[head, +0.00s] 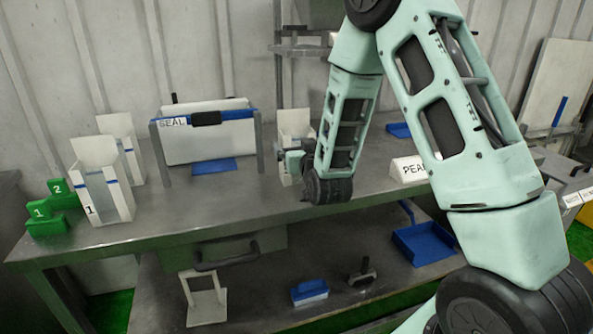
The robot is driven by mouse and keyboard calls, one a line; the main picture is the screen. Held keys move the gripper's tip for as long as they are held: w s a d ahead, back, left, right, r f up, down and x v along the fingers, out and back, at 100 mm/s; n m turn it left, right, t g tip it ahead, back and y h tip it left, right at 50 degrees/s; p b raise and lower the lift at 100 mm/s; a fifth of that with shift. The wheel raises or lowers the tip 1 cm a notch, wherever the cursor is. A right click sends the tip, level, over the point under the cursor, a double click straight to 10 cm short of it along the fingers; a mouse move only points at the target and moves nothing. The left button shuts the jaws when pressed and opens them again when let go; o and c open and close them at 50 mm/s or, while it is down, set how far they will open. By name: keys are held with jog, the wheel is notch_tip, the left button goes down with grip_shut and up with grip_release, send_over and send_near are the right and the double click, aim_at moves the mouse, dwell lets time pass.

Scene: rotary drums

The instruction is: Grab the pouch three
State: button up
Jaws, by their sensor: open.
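No pouch marked three can be made out. A white upright holder (295,118) stands right of the SEAL station, partly hidden behind my gripper and arm; I cannot tell its number or what is in it. My gripper (286,161) is small in view, in front of that holder and above the grey table (240,205). It is open, and no object shows in it. A white holder marked 1 (101,198) stands at the left of the table, with a similar white holder (121,150) behind it.
Green blocks marked 1 (45,222) and 2 (66,193) sit at the left edge. The SEAL station (205,135) stands at the back. The front middle is clear.

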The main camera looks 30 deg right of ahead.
jog(key=x, duration=0.5)
jog(key=shift+d+p, duration=0.1)
jog(key=shift+p, duration=0.25)
jog(key=c, duration=1.2)
jog(key=shift+r, duration=0.1)
